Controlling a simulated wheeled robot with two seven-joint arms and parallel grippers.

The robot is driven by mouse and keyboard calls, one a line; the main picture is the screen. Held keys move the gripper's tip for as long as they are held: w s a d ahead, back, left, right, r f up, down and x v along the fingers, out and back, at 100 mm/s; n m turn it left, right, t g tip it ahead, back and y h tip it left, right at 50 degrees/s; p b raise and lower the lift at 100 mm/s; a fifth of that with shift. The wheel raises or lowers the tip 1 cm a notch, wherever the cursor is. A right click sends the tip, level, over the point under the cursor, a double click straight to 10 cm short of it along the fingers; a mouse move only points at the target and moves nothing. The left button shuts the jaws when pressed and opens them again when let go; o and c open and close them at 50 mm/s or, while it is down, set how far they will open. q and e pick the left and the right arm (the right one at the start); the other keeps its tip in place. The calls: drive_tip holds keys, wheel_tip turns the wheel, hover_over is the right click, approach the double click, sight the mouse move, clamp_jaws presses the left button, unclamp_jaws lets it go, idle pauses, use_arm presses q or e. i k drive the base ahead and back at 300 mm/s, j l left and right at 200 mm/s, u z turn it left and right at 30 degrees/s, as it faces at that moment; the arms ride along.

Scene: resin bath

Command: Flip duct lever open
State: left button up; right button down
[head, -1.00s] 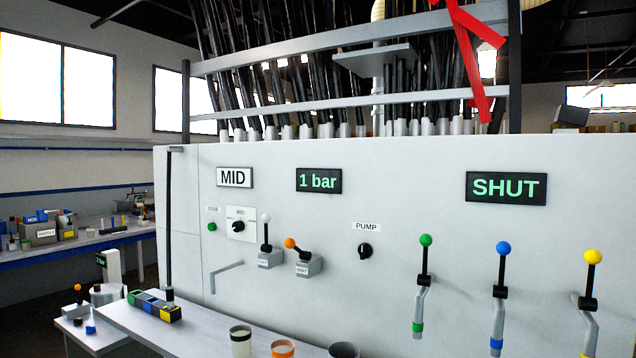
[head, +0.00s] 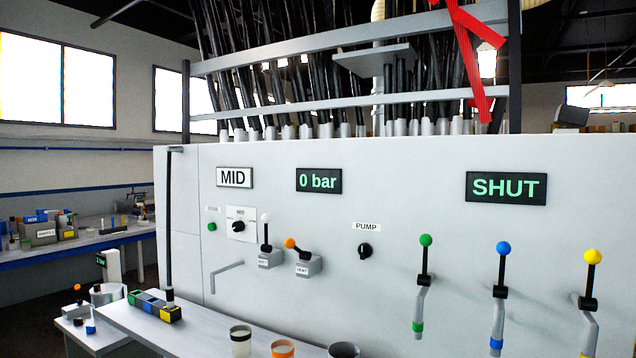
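A lever with a white ball (head: 265,218) stands upright on a small grey block on the white panel. Beside it, a lever with an orange ball (head: 290,243) leans to the left on its own block. The labels on both blocks are too small to read surely, so I cannot tell which is the duct lever. A display (head: 506,187) at the right reads SHUT in green. Neither of my grippers is in view.
A pressure display (head: 319,181) reads 0 bar and a sign (head: 234,177) reads MID. A PUMP knob (head: 365,251) and green, blue and yellow ball valves (head: 425,240) are on the panel. Cups (head: 283,348) stand on the ledge below. A grey bent handle (head: 226,274) sticks out left.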

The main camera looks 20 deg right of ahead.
sight(265, 217)
drive_tip(key=i+z, duration=0.1)
drive_tip(key=z, duration=0.55)
drive_tip(key=i+j+z, duration=0.4)
drive_tip(key=j, duration=0.25)
drive_tip(key=i+j+z, duration=0.15)
drive_tip(key=j, duration=0.25)
drive_tip(key=j+z, duration=0.2)
drive_tip(key=j, duration=0.15)
drive_tip(key=i+j+z, duration=0.2)
drive_tip(key=j, duration=0.25)
drive_tip(key=i+j, duration=0.1)
drive_tip(key=j, duration=0.45)
drive_tip(key=i+j, duration=0.1)
drive_tip(key=j, duration=0.4)
drive_tip(key=i+j, duration=0.15)
drive_tip(key=j, duration=0.4)
